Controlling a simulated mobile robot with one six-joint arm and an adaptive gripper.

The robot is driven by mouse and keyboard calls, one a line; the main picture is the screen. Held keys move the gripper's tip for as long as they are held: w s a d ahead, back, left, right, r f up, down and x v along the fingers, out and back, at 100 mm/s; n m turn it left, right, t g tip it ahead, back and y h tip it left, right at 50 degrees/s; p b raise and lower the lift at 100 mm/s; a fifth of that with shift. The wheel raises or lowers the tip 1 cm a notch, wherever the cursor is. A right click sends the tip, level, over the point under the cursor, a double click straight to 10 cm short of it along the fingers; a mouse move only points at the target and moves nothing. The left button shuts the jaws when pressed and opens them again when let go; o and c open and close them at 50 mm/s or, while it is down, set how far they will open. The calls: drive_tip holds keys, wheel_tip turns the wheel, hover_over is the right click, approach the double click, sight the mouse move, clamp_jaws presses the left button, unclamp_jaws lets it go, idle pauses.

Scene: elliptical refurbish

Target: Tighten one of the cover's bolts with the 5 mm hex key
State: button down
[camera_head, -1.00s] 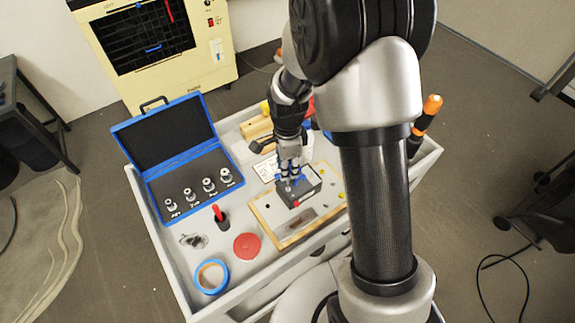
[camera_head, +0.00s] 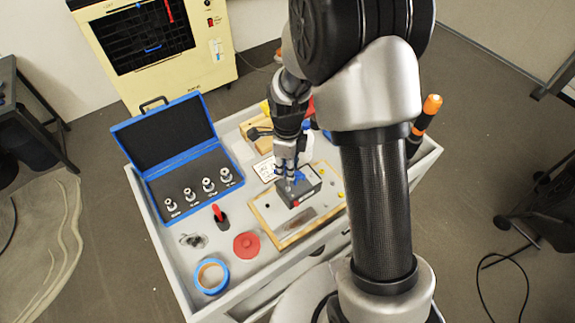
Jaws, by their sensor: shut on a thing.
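My gripper (camera_head: 289,178) points down over a dark grey block-shaped cover (camera_head: 302,192) on a wood-edged board (camera_head: 262,217). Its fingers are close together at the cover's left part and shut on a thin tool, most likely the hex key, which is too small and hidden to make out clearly. A small blue part shows beside the fingers, and a red spot shows on the cover's front edge. The cover's bolts are too small to tell apart. I cannot tell whether the tool touches a bolt.
An open blue case (camera_head: 226,162) with several metal sockets lies at the left of the white cart. A red-handled tool (camera_head: 219,213), a red disc (camera_head: 246,245) and a blue tape roll (camera_head: 212,276) lie in front. An orange-handled tool (camera_head: 429,110) stands at the right.

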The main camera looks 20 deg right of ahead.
drive_tip(key=shift+r, duration=0.15)
drive_tip(key=shift+r+p, duration=1.1)
drive_tip(key=shift+r, duration=0.35)
drive_tip(key=shift+r+p, duration=2.25)
drive_tip(key=shift+r, duration=0.7)
drive_tip(key=shift+w+f, duration=0.1)
